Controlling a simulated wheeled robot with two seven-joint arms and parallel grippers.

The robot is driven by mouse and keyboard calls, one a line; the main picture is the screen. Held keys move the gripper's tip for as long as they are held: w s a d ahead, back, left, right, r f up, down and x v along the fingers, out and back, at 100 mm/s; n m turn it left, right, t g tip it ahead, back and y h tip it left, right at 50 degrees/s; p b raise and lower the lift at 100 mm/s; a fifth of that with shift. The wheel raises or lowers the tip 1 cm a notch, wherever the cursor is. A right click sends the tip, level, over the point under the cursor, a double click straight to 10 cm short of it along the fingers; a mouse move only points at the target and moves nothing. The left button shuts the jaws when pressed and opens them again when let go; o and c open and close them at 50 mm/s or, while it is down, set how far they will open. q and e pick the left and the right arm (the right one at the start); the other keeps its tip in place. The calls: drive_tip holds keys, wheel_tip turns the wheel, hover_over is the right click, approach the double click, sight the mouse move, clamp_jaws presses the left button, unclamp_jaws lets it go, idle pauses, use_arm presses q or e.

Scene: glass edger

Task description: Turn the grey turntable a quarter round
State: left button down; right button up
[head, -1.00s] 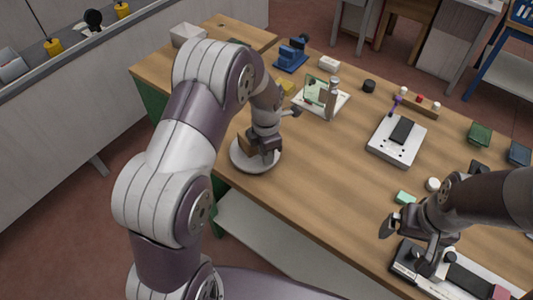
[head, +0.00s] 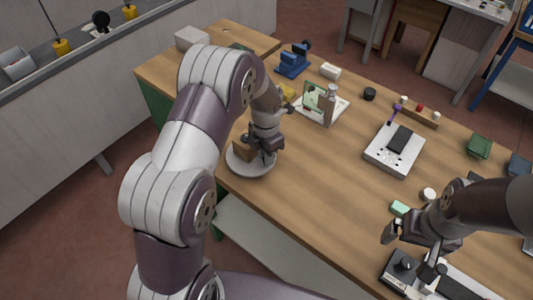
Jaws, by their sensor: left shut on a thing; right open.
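The grey turntable (head: 239,167) is a round pale disc at the near left edge of the wooden table. A brown block (head: 243,149) stands on it, left of my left gripper. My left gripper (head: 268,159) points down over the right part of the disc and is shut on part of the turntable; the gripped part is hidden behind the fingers. My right gripper (head: 388,236) is open and empty above the table at the lower right, away from the turntable.
A white stand with a glass pane (head: 314,97) and a white box with a black top (head: 395,148) stand on the table (head: 310,165). A green block (head: 400,208) and a black-and-white device (head: 402,266) lie near my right gripper. The middle is clear.

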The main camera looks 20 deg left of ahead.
use_arm(q)
drive_tip(key=shift+w+r, duration=0.1)
drive_tip(key=shift+w, duration=0.05)
drive_tip(key=c, duration=1.3)
unclamp_jaws()
drive_tip(key=shift+o, duration=0.2)
wheel_tip(320, 180, up, 13)
drive_tip(key=shift+f, duration=0.2)
